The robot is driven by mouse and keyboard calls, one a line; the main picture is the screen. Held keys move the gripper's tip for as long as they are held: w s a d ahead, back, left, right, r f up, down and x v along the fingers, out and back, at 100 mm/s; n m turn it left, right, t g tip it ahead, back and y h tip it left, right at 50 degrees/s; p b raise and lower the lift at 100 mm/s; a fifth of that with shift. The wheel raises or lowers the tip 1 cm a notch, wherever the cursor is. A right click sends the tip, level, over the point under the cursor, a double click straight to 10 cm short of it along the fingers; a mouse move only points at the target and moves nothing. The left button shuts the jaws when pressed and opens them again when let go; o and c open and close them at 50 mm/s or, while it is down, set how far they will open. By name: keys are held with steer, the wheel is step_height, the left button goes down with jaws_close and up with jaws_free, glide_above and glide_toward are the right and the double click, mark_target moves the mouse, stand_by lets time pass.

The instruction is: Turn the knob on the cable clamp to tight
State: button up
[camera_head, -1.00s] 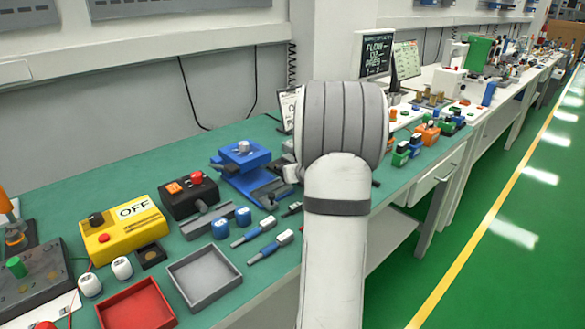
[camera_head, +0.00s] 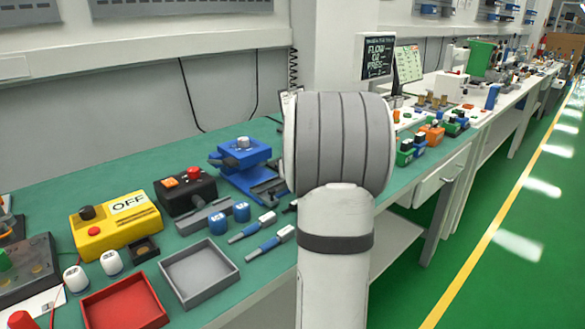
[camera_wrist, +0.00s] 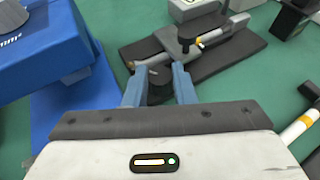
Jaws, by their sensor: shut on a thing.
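In the wrist view, the cable clamp is a dark base plate (camera_wrist: 226,58) with grey metal parts on the green bench. The knob's lower part and any tight mark are hidden or too small to read. In the head view, my arm covers the gripper and most of the clamp; a dark part (camera_head: 268,188) shows beside the blue device.
A blue device (camera_wrist: 45,50) stands close to the left of my gripper and also shows in the head view (camera_head: 240,155). A white and orange cylinder (camera_wrist: 298,128) lies to the right. A yellow OFF box (camera_head: 115,222), a grey tray (camera_head: 230,281) and a red tray (camera_head: 150,318) are farther left.

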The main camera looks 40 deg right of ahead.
steer(key=o, duration=1)
steer(key=shift+p+v, duration=0.3)
steer(key=shift+v, duration=3.65)
